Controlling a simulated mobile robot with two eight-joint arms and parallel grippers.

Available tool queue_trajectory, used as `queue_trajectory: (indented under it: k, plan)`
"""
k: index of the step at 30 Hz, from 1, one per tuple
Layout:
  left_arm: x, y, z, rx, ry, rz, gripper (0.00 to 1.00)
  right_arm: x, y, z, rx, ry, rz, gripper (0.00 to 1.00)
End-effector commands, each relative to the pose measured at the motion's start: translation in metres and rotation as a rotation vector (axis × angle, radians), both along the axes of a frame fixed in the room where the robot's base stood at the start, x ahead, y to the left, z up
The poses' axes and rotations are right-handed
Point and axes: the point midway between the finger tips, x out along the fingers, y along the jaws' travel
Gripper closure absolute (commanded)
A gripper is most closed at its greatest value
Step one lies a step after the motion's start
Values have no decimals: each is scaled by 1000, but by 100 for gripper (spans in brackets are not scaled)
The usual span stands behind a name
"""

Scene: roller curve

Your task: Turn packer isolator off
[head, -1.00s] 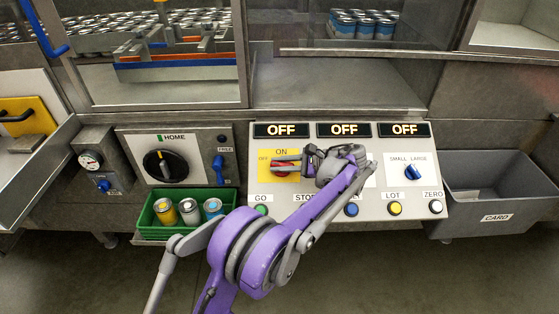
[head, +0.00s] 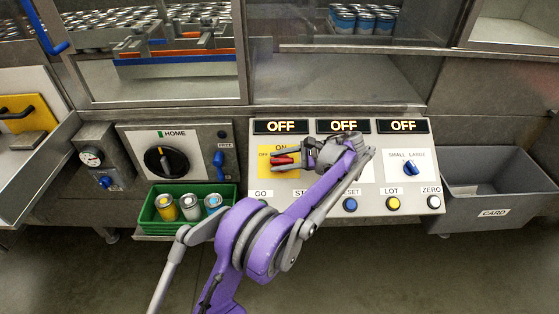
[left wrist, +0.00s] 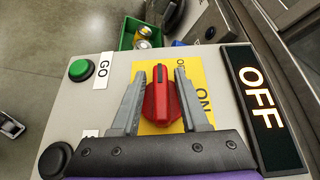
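The packer isolator is a red rotary handle (left wrist: 161,103) on a yellow plate (left wrist: 155,128) marked ON and OFF. It also shows in the head view (head: 283,161). In the left wrist view the handle's mark points up the picture, toward the small OFF lettering, and away from the ON lettering at the right. My left gripper (left wrist: 160,80) is open, with one finger on each side of the handle. Narrow gaps show between the fingers and the handle. In the head view my left gripper (head: 290,156) reaches over the panel from the right. My right gripper is not in view.
The control panel (head: 372,203) carries several OFF displays (head: 343,126), a blue SMALL/LARGE knob (head: 411,168) and push buttons, including green GO (left wrist: 80,70). A green bin of cans (head: 158,226) stands left, a grey CARD bin (head: 495,190) right.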

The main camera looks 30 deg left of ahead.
Motion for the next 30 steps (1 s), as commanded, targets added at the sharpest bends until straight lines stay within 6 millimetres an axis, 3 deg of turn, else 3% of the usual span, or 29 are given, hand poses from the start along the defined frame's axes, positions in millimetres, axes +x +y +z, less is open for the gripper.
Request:
queue_trajectory:
  k: [11,24,30]
  plan:
    - [1,-3,2,1,0,-3,48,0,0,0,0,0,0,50]
    - [21,-70,36,0,0,-4,48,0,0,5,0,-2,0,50]
    - [26,-90,46,1,0,-1,48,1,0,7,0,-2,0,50]
